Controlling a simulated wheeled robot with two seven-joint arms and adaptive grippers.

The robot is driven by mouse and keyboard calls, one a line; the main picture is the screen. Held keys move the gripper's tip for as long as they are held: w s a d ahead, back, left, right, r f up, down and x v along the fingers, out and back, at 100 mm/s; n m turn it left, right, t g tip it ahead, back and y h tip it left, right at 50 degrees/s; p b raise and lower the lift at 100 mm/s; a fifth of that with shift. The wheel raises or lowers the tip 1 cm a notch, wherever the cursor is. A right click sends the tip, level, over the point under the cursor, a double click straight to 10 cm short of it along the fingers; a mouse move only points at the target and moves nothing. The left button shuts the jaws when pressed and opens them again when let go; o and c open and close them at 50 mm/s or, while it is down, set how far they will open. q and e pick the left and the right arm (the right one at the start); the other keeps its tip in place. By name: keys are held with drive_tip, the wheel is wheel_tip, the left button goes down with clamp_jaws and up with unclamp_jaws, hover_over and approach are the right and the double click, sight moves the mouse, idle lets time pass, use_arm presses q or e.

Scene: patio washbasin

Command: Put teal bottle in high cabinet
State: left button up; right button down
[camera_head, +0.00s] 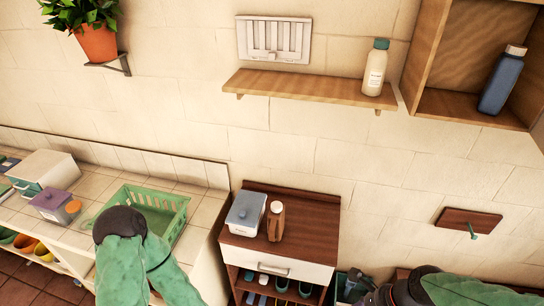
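No bottle with a plainly teal body shows. A cream bottle with a teal cap (375,68) stands upright at the right end of the wall shelf. The high cabinet (430,42) is an open wooden box at the upper right. A dark blue bottle with a light cap (502,80) stands inside it. My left arm, in a green sleeve, bends in front of the green basket; its gripper is not in view. My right gripper (372,292) seems to be the dark parts at the bottom edge, far below the shelf; its fingers are unclear and mostly cut off.
The wooden wall shelf (300,87) is bare left of the cream bottle. A small wooden stand (300,205) holds a grey-lidded box (246,213) and a brown bottle (276,221). A green basket (165,200) sits on the tiled counter. A wooden wall plate (468,220) has a peg.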

drive_tip(key=shift+w+f+n+b, duration=0.25)
drive_tip(key=shift+f+n+b, duration=0.05)
drive_tip(key=shift+f, duration=0.15)
drive_tip(key=w+a+f+n+g+h+b, duration=0.1)
drive_tip(key=w+f+n+b, duration=0.4)
drive_tip(key=f, duration=0.5)
drive_tip(key=w+a+f+n+g+h+b, duration=0.1)
drive_tip(key=w+f+n+g+b, duration=0.1)
drive_tip(key=w+f+n+b, duration=0.4)
drive_tip(key=w+a+f+n+g+h+b, duration=0.1)
drive_tip(key=w+f+n+g+h+b, duration=0.1)
drive_tip(key=w+f+n+b, duration=0.4)
wheel_tip(320, 180, down, 9)
drive_tip(key=n+b, duration=0.3)
drive_tip(key=b, duration=0.3)
drive_tip(key=shift+w, duration=0.2)
drive_tip(key=shift+f, duration=0.1)
